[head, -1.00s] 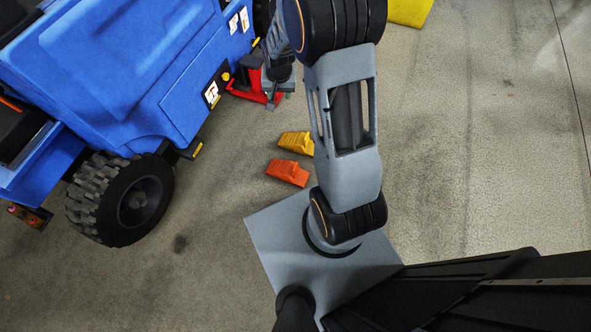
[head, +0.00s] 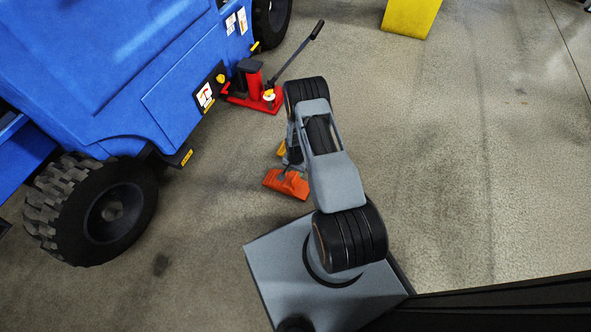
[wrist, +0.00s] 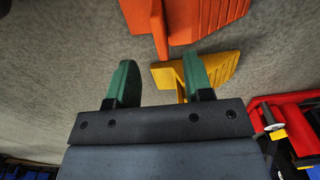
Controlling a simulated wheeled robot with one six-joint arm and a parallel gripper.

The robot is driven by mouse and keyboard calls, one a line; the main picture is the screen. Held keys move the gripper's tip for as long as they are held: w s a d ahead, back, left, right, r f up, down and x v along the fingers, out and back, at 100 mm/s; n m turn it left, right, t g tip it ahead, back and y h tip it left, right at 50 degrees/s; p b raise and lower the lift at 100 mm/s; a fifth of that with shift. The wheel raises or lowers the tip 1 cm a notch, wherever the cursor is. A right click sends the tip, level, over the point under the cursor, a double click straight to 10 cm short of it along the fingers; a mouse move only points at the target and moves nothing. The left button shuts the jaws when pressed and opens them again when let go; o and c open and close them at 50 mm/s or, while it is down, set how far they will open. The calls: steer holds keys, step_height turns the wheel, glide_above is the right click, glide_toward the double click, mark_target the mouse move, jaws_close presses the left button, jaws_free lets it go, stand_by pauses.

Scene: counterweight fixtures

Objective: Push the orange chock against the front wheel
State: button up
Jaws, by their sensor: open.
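The orange chock (head: 272,181) lies on the concrete floor, partly hidden by my gripper. A clear gap of floor separates it from the near black wheel (head: 112,212) of the blue vehicle. It also shows at the top of the wrist view (wrist: 182,22), cut off by the edge. A yellow chock (head: 281,149) lies beside it, mostly hidden by my arm. In the wrist view, the yellow chock (wrist: 218,66) is partly behind the right green finger. My gripper (wrist: 160,80) is open and holds nothing. Whether a finger touches either chock I cannot tell.
A red jack (head: 262,92) with a long dark handle stands beside the blue vehicle (head: 110,70). A second wheel (head: 270,20) shows at the top. A yellow block (head: 412,18) is at the top right. Floor between the orange chock and near wheel is clear.

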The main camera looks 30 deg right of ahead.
mark_target(296, 176)
steer(key=shift+f+b, duration=3.5)
steer(key=shift+f, duration=0.85)
steer(key=shift+c, duration=0.4)
jaws_close()
steer(key=shift+r, duration=0.1)
steer(key=shift+r+p, duration=2.2)
steer(key=shift+r, duration=0.8)
steer(key=shift+w, duration=0.1)
